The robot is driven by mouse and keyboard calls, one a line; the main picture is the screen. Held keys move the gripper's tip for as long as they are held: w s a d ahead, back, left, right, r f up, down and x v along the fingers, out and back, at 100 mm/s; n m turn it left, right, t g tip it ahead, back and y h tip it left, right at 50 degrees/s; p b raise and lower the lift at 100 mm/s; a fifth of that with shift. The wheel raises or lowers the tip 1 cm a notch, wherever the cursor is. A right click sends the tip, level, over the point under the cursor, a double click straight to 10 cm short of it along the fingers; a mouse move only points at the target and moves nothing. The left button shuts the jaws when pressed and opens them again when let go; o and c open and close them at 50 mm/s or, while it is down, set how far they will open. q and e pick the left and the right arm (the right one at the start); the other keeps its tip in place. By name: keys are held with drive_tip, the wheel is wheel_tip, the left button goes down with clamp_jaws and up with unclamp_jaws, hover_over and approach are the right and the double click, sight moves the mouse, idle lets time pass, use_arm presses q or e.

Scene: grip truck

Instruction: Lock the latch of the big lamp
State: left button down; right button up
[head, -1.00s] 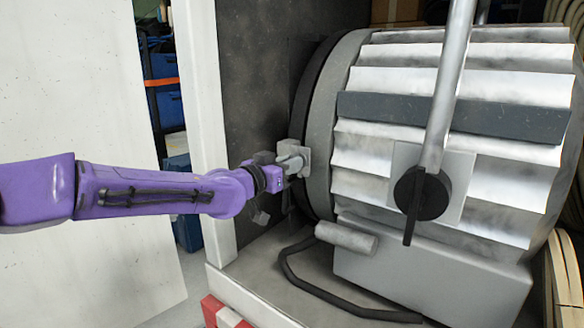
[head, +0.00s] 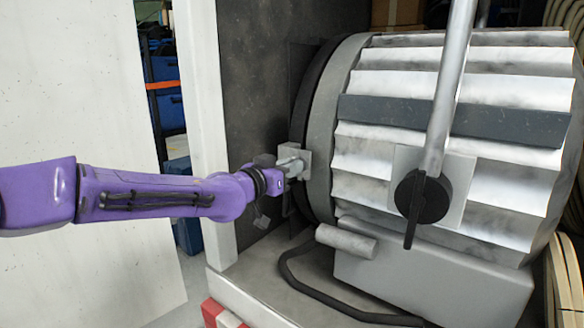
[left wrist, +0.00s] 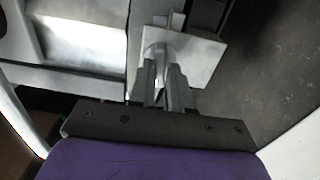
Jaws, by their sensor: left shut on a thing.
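The big lamp (head: 450,105) is a large ribbed silver drum that fills the right of the head view. Its latch (head: 305,158) is a small grey plate with a knob on the rim at the lamp's left side. In the left wrist view the latch plate (left wrist: 195,58) is light grey, and its knob sits between my fingers. My left gripper (head: 292,166) is shut on the latch knob; its two fingers (left wrist: 163,85) show in the left wrist view. The fingers hide part of the knob. My right gripper is not in view.
A grey pole with a black round pivot (head: 423,195) stands in front of the lamp. A black cable (head: 330,310) loops on the truck floor below. A white post (head: 202,120) and a white panel (head: 80,90) are at the left, with blue bins behind.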

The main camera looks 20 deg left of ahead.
use_arm(q)
drive_tip(key=shift+w+a+r, duration=0.1)
drive_tip(key=shift+a+r, duration=0.1)
drive_tip(key=shift+a, duration=0.1)
drive_tip(key=c, duration=1.2)
unclamp_jaws()
drive_tip(key=shift+c, duration=0.2)
drive_tip(key=shift+o, duration=0.4)
drive_tip(key=shift+a+f, duration=0.25)
drive_tip(key=shift+a, duration=0.2)
drive_tip(key=p+v, duration=0.7)
drive_tip(key=v, duration=0.3)
drive_tip(key=shift+s+d, duration=0.3)
